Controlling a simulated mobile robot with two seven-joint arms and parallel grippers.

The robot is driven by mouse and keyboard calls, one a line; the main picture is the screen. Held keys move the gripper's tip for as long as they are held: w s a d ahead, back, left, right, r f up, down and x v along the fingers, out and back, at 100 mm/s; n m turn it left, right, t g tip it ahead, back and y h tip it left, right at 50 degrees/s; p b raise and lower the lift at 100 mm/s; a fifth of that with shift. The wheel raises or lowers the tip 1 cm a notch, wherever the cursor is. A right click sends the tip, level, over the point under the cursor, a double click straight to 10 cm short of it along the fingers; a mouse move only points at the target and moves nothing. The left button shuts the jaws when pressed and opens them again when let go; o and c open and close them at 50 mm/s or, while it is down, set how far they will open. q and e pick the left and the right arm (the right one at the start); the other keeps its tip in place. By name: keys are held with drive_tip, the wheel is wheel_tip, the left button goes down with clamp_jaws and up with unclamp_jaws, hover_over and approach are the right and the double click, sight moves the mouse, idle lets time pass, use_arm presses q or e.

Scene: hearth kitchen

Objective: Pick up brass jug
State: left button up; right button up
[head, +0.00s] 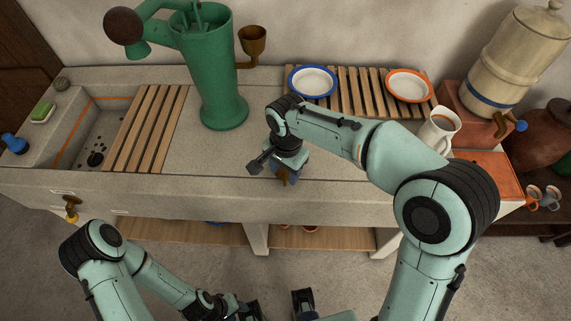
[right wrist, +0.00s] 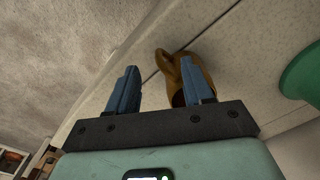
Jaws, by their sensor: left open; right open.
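The brass jug (head: 283,177) is on the stone counter, mostly hidden under my right gripper in the head view; only a small brown part shows. In the right wrist view the jug (right wrist: 203,72) is behind the right-hand finger, with its handle loop toward the space between the fingers. My right gripper (right wrist: 159,66) is open and empty, pointing down close to the jug; I cannot tell whether it touches it. My left gripper (head: 277,306) is open and empty at the bottom of the head view, in front of the counter and away from the jug.
A green pump (head: 212,75) with a brass-coloured cup (head: 252,45) stands behind. A slatted rack holds a blue-rimmed plate (head: 313,82) and an orange-rimmed plate (head: 408,86). A white pitcher (head: 440,128) is at right. A sink (head: 95,130) with wooden slats is at left.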

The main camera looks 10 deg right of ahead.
drive_tip(key=f, duration=0.2)
drive_tip(key=shift+w+f, duration=0.2)
drive_tip(key=shift+f, duration=0.2)
drive_tip(key=f, duration=0.5)
drive_tip(key=shift+a, duration=0.2)
drive_tip(key=shift+c, duration=0.3)
clamp_jaws()
